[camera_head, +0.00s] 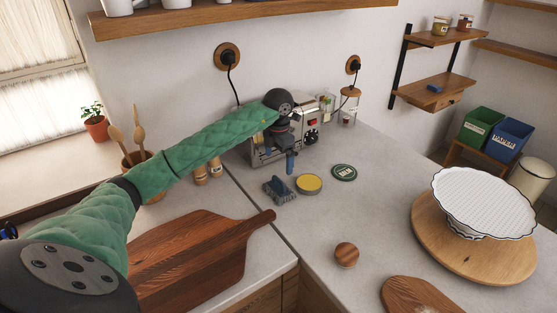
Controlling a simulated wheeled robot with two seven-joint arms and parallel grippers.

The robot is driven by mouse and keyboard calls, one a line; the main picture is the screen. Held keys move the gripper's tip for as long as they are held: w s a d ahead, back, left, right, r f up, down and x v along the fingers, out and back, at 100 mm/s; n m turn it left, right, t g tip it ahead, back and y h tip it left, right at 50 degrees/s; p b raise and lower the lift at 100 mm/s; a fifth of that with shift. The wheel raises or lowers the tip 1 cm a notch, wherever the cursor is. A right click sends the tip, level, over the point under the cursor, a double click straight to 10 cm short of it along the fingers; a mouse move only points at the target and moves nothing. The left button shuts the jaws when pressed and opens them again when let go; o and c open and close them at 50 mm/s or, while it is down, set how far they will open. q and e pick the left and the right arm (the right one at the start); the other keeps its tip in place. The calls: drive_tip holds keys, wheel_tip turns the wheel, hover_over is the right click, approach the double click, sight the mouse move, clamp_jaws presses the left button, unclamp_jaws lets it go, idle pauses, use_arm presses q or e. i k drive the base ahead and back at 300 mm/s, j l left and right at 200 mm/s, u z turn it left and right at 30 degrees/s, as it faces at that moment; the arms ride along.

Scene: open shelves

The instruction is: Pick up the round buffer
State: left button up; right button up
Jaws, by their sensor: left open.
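A small round wooden piece (346,254), which looks like the round buffer, lies on the grey counter near the front, right of the gap between the counters. My left gripper (284,158) is open, with blue fingers, low in front of the metal toaster-like appliance. It is well behind and left of the wooden piece and apart from it. Below the gripper are a dark blue brush-like or cloth-like item (280,190), a round tin with a yellow top (309,183) and a flat green disc (343,172). My right gripper is not in view.
The metal appliance (312,138) stands by the wall. A cutting board (200,259) lies at the left. A white scalloped dish (484,201) sits on a round wooden board (440,253) at the right. Another board (418,297) is at the front edge. The middle counter is clear.

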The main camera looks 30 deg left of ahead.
sight(346, 255)
drive_tip(key=k+l, duration=1.15)
drive_tip(key=k, duration=0.1)
